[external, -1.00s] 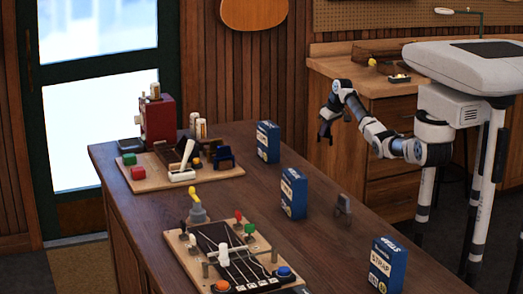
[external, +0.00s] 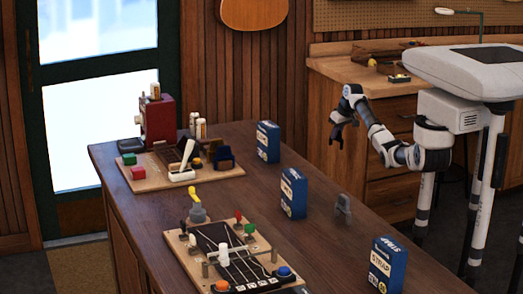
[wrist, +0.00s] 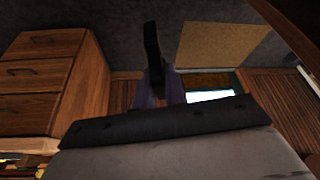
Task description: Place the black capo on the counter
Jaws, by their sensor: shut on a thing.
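My gripper (external: 338,134) hangs in the air past the right edge of the wooden counter (external: 330,240). It is shut on a dark, narrow thing, which I take to be the black capo (wrist: 153,47). In the wrist view the capo stands out beyond bluish fingers, and part of it is hidden. In the external view it is too small and dark to tell from the fingers. The counter's bare wood shows between the boxes and along its right side.
Blue strap boxes (external: 293,193) stand along the counter, one (external: 387,266) near the front. A small grey clamp-like thing (external: 343,207) stands near the right edge. A board with strings and pegs (external: 235,258) lies in front. A drawer bench (external: 372,135) stands behind my arm.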

